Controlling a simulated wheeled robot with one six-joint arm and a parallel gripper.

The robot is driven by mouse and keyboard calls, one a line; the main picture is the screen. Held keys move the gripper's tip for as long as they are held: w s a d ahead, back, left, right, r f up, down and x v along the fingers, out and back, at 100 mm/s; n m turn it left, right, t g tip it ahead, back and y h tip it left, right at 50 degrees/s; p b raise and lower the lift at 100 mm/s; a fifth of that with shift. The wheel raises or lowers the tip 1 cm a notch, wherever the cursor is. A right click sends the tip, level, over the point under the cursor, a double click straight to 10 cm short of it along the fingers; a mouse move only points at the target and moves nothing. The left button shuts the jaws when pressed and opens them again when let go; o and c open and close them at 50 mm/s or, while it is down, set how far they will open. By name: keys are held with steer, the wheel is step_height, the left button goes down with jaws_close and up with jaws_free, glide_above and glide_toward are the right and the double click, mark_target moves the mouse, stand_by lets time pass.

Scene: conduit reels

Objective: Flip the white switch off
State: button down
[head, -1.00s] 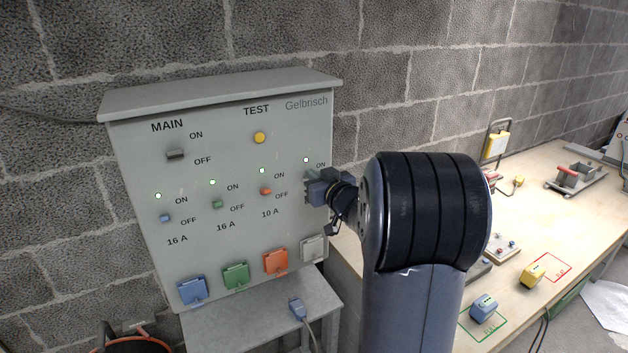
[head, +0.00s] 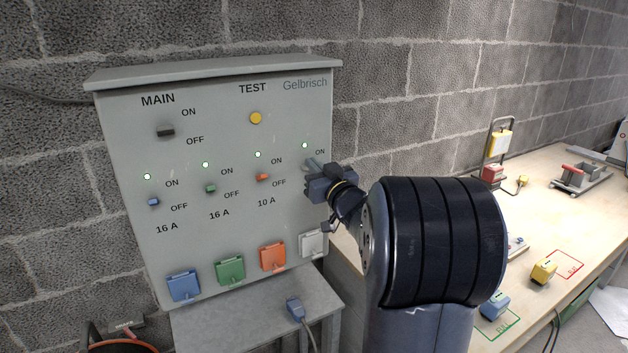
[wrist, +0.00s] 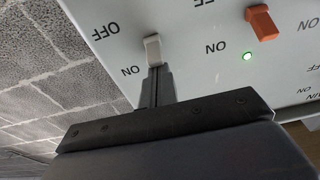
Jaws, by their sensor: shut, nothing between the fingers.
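The white switch (wrist: 152,50) shows in the wrist view, where the picture is upside down, between the ON and OFF labels. My gripper (wrist: 155,74) is shut and empty. Its fingertips are right by the switch, on the side of the ON label; I cannot tell whether they touch it. In the head view my gripper (head: 311,166) reaches the right side of the grey cabinet (head: 220,120) and hides most of the white switch. The lamp (head: 305,145) above that switch is lit green.
The orange switch (head: 263,177) is the nearest neighbour, with green (head: 210,188) and blue (head: 153,202) ones further left. The main switch (head: 165,131) and yellow test button (head: 256,118) sit higher. Covered sockets line the bottom. A workbench (head: 540,210) stands at right.

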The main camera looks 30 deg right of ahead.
steer(key=t+b, duration=0.1)
steer(key=b, duration=0.4)
steer(key=f+t+b, duration=0.1)
steer(key=t+b, duration=0.1)
steer(key=b, duration=0.3)
steer(key=shift+s+f+t, duration=0.2)
steer(key=shift+f+t, duration=0.1)
steer(key=shift+f, duration=0.1)
